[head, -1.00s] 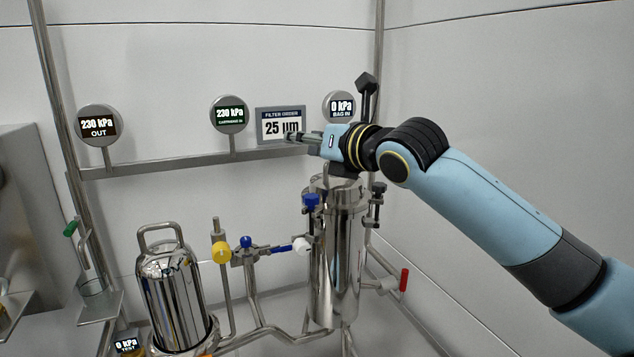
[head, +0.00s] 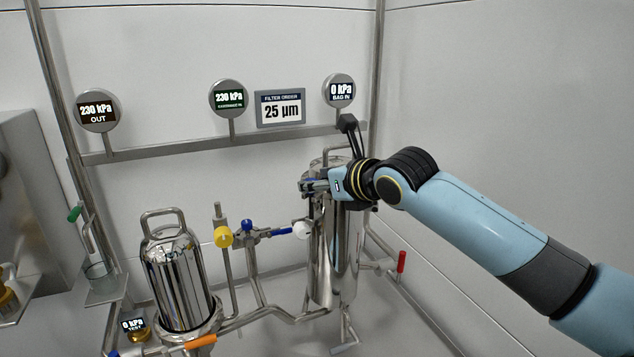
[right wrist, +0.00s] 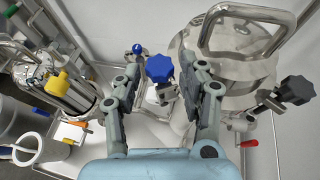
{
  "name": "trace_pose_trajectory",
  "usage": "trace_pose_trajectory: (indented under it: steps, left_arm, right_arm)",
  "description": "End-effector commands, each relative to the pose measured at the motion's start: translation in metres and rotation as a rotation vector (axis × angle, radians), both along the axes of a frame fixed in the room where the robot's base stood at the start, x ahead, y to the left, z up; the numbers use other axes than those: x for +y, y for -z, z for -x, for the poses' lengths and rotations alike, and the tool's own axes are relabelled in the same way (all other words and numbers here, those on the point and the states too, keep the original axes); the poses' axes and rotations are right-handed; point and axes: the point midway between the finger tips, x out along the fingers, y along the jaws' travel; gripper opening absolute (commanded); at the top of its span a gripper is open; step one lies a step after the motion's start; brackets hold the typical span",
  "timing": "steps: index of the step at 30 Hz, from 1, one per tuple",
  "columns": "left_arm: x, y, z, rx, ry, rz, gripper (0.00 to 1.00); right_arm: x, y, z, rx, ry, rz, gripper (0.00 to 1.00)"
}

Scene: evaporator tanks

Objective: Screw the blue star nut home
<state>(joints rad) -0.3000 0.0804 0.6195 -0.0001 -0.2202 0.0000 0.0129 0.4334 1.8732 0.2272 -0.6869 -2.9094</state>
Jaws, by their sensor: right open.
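The blue star nut (right wrist: 160,68) sits at the near left rim of the steel bag filter vessel, shown in the right wrist view. My right gripper (right wrist: 164,82) is open, with one finger on each side of the nut. Gaps show between the nut and both fingers, so it is not gripped. In the head view my right gripper (head: 308,187) is at the upper left of the bag filter vessel (head: 322,255) and mostly hides the nut. How far the nut is threaded cannot be told. My left gripper is not in view.
The vessel lid has a bent bar handle (right wrist: 240,18). A dark star nut (right wrist: 296,90) is at the rim's right side. A smaller steel housing (head: 178,275) stands left.

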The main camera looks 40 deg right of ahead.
Motion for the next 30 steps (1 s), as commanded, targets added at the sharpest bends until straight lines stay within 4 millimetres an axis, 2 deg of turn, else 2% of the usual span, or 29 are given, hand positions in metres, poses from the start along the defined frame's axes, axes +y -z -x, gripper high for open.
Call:
trace_pose_trajectory:
  steps: [3, 11, 20, 30]
  left_arm:
    - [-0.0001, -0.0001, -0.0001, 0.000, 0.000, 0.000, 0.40]
    - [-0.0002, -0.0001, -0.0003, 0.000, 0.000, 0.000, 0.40]
    - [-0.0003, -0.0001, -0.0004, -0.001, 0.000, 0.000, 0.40]
    - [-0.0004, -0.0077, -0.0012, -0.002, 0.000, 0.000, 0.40]
  right_arm:
    - [0.0007, 0.0023, -0.0062, -0.001, 0.000, -0.002, 0.42]
    - [0.0005, 0.0027, -0.0070, -0.001, -0.001, -0.001, 0.42]
    - [0.0003, 0.0027, -0.0068, 0.000, -0.001, -0.001, 0.02]
    - [0.0021, 0.0012, -0.0068, 0.000, 0.046, -0.004, 0.00]
